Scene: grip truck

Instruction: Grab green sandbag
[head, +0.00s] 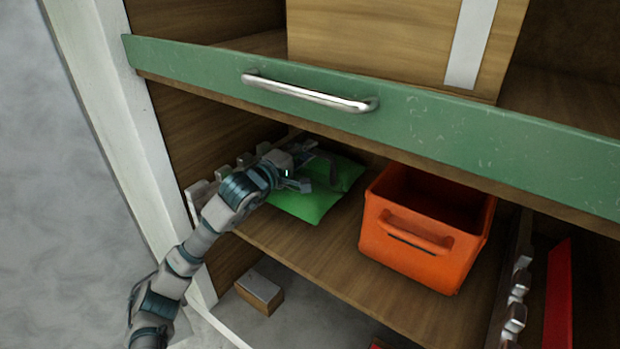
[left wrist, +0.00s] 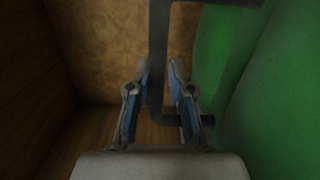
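The green sandbag (head: 317,201) lies on the wooden shelf under the green drawer front, left of the orange bin. My left gripper (head: 306,170) is over the bag's upper left part and hides some of it. In the left wrist view the bag (left wrist: 270,90) fills the right side. The two fingers (left wrist: 160,72) stand apart there, with a dark strap or handle (left wrist: 158,45) running between them and bending right toward the bag. The fingers do not appear closed on it. My right gripper is in neither view.
An orange bin (head: 415,252) with a front handle stands right of the bag. The green drawer front (head: 430,125) with its metal handle (head: 308,95) overhangs the shelf. A white post (head: 110,100) is at left. A small box (head: 260,290) lies below.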

